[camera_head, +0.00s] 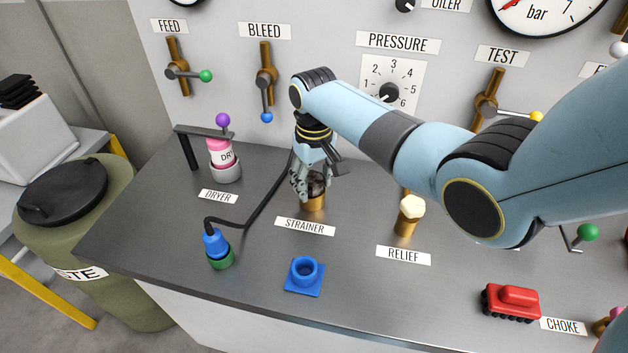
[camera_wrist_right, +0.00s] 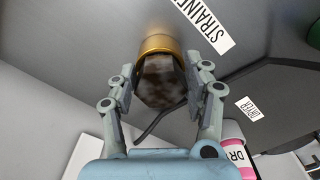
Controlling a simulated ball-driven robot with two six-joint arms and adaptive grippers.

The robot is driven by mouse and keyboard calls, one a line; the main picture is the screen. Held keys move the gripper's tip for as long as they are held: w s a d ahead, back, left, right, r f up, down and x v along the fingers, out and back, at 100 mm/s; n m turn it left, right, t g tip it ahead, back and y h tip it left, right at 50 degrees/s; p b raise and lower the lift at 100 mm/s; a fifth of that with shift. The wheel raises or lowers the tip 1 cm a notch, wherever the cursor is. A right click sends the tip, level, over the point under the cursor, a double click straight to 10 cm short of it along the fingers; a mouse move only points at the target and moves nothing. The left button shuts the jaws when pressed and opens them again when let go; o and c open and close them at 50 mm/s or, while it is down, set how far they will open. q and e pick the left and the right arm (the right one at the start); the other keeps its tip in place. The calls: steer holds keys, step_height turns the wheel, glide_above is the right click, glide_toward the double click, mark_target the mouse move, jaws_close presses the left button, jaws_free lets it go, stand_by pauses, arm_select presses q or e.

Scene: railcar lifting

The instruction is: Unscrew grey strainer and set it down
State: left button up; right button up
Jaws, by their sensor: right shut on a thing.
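The strainer (camera_head: 317,182) is a dark, faceted, brown-mottled cap seated on an upright brass fitting (camera_head: 313,204) behind the STRAINER label. My right gripper (camera_head: 312,184) comes down over it and is shut on it, partly hiding it in the head view. In the right wrist view the fingers of the right gripper (camera_wrist_right: 163,92) lie on either side of the dark strainer (camera_wrist_right: 160,82), with the brass ring (camera_wrist_right: 158,44) beyond it. The strainer appears to be still in line with the brass fitting. My left gripper is not in view.
A blue square-based socket (camera_head: 303,274) stands in front, and a blue-green plug with a black cable (camera_head: 217,248) stands left. The pink dryer (camera_head: 222,155) is behind left, the cream-topped relief fitting (camera_head: 410,212) right. A red block (camera_head: 512,302) lies front right. Bare bench lies between them.

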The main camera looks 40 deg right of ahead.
steer(key=shift+d, duration=0.35)
steer(key=shift+c, duration=0.9)
steer(key=n, duration=0.6)
steer(key=shift+d+n, duration=0.15)
steer(key=shift+n, duration=0.15)
steer(key=n, duration=0.3)
steer(key=shift+n, duration=0.3)
steer(key=n, duration=0.4)
steer(key=shift+n, duration=0.3)
steer(key=o, duration=0.8)
steer(key=shift+s, duration=0.15)
steer(key=shift+o, duration=0.2)
steer(key=shift+s, duration=0.1)
